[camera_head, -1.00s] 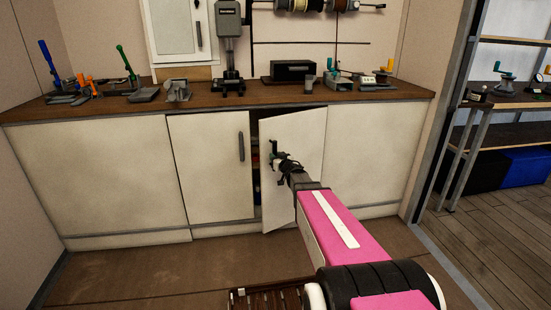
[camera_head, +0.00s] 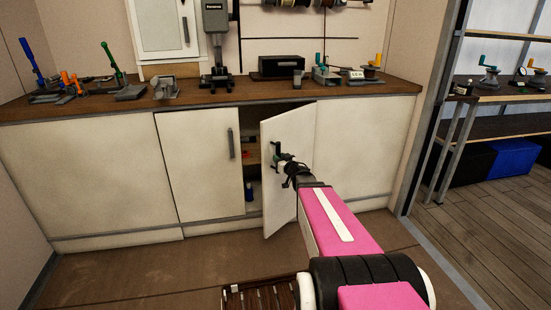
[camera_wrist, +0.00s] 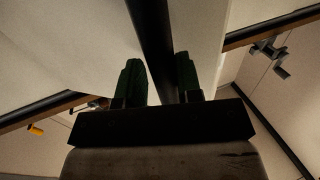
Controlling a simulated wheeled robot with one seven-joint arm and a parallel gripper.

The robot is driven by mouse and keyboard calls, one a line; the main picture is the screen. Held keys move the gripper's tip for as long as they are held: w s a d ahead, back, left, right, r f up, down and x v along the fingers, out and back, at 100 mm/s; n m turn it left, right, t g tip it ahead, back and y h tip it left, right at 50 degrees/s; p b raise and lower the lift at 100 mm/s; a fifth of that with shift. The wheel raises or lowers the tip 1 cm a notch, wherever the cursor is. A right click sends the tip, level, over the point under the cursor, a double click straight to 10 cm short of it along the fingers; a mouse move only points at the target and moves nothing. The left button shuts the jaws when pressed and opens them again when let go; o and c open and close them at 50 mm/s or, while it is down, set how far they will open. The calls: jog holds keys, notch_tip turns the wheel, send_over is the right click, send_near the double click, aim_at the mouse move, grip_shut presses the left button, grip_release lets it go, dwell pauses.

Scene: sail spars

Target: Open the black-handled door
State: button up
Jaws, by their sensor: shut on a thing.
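The right cabinet door (camera_head: 279,205) is white and stands ajar, swung out from the cabinet under the brown worktop. My gripper (camera_head: 281,160) is at the upper left part of this door, at its handle, which it mostly hides in the head view. In the wrist view, the black bar handle (camera_wrist: 155,45) runs between the two dark green fingers of my gripper (camera_wrist: 161,82), which are shut on it. The closed door to the left (camera_head: 199,165) has its own dark vertical handle (camera_head: 231,144). Shelves and a small blue item (camera_head: 249,191) show in the opening.
The worktop (camera_head: 200,103) above carries clamps, a drill press (camera_head: 217,45) and a black box (camera_head: 281,66). A dark slatted thing (camera_head: 260,297) lies low in front. A metal shelf stands at the right.

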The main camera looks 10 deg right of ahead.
jog(key=shift+d, duration=0.4)
jog(key=shift+c, duration=0.3)
jog(key=shift+o, duration=0.4)
jog(key=shift+s+d+f, duration=0.1)
jog(key=shift+s+d, duration=0.55)
jog(key=shift+d, duration=0.15)
jog(key=shift+s+d, duration=0.6)
jog(key=shift+d, duration=0.2)
jog(key=o, duration=0.9)
jog(key=shift+d, duration=0.1)
jog(key=shift+s, duration=0.15)
